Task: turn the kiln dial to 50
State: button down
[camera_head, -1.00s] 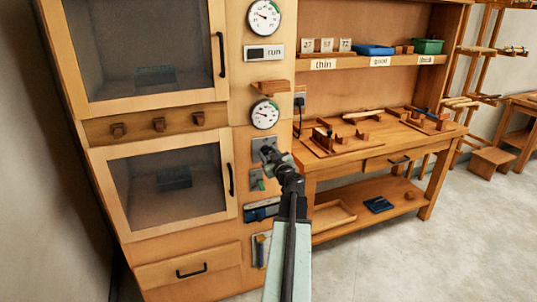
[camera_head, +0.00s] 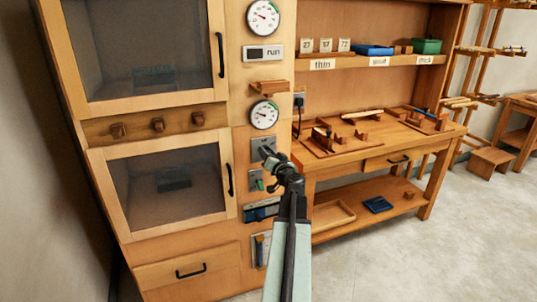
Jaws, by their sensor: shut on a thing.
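The kiln is a tall wooden cabinet with a grey control plate (camera_head: 256,143) on its right-hand panel. A round white gauge (camera_head: 264,114) sits just above that plate, its needle pointing left; its numbers are too small to read. My gripper (camera_head: 266,151) is at the grey plate, shut on what appears to be the dial (camera_head: 263,147) there. The gripper and wrist hide most of the dial, so its setting cannot be read.
A second round gauge (camera_head: 263,18) and a "run" label (camera_head: 263,53) are higher up. A small wooden ledge (camera_head: 268,87) juts out above the lower gauge. A workbench (camera_head: 370,160) stands to the right.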

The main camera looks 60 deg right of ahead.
jog(key=shift+d+m, duration=0.1)
jog(key=shift+m, duration=0.3)
jog(key=c, duration=0.8)
grip_release()
jog(key=shift+c, duration=0.2)
jog(key=shift+s, duration=0.1)
jog(key=v, duration=0.8)
